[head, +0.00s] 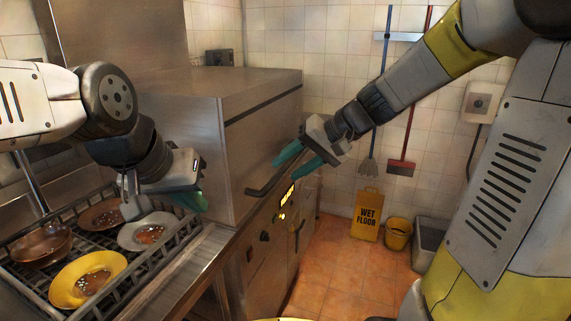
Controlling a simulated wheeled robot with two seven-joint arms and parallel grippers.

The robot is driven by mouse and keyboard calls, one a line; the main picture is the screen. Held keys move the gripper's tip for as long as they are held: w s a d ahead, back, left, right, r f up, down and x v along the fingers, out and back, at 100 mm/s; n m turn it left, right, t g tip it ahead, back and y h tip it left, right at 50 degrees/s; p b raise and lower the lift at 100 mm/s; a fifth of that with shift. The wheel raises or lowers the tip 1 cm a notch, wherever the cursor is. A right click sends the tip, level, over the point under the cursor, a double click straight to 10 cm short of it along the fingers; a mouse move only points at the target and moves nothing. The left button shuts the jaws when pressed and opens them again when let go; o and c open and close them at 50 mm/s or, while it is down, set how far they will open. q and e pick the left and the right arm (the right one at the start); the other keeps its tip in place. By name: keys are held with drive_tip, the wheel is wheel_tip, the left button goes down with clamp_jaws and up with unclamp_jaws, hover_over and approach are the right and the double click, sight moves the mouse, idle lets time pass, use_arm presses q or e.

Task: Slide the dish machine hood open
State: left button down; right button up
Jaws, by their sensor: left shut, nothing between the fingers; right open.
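The dish machine hood (258,140) is a large steel box in the middle of the head view, and it looks lowered onto the machine body (262,240). A dark bar handle (266,184) sticks out along its lower front edge. My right gripper (291,165) is open, with its teal fingers just above the handle's outer part. Nothing shows between the fingers, and I cannot tell whether they touch the handle. My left gripper (200,201) is shut and empty, above the dish rack's right side, to the left of the hood.
A grey dish rack (143,272) with several dirty plates and a brown bowl (40,246) sits on the steel counter (192,262) at left. A yellow wet floor sign (366,214), a yellow bucket (397,235) and a grey bin (428,240) stand by the tiled wall. The floor ahead of them is clear.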

drive_tip(key=w+a+f+m+t+y, duration=0.1)
drive_tip(key=w+f+m+y, duration=0.15)
drive_tip(key=w, duration=0.65)
drive_tip(key=m+t, duration=0.6)
drive_tip(key=t, duration=0.1)
approach(288, 164)
drive_tip(key=w+a+f, duration=0.1)
drive_tip(key=w+a, duration=0.1)
drive_tip(key=w, duration=0.2)
drive_tip(key=x, duration=0.7)
drive_tip(key=shift+w+d+f, duration=0.1)
drive_tip(key=shift+f, duration=0.15)
clamp_jaws()
